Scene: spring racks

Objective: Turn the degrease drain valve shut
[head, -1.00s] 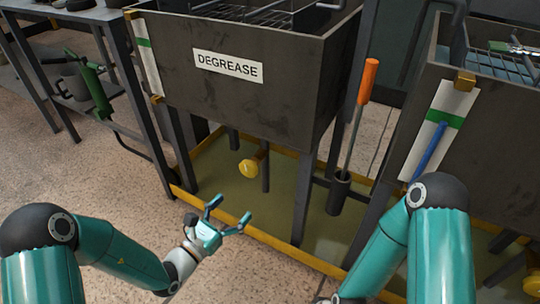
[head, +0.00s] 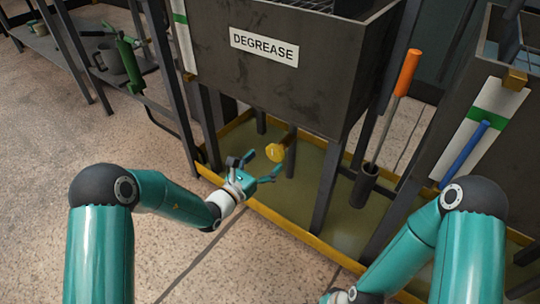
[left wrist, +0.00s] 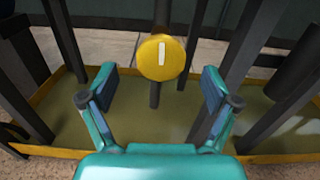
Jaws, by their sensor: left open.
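The degrease tank (head: 270,75) is a dark metal box on legs with a white DEGREASE label (head: 264,46). Below it, the yellow round drain valve knob (head: 275,152) sticks out on a pipe. In the left wrist view the knob (left wrist: 161,57) faces me with a white mark standing upright across it. My left gripper (head: 262,168) is open and empty, just short of the knob and apart from it. In the left wrist view my two fingers (left wrist: 157,90) stand to either side, with the knob centred beyond them.
A yellow-edged drip tray (head: 290,232) with greenish liquid lies under the tank. Tank legs (head: 328,185) stand beside the knob. An orange-handled tool (head: 407,72) stands in a dark holder to the right. A second tank is at far right. A shelf with a mug (head: 110,58) is at left.

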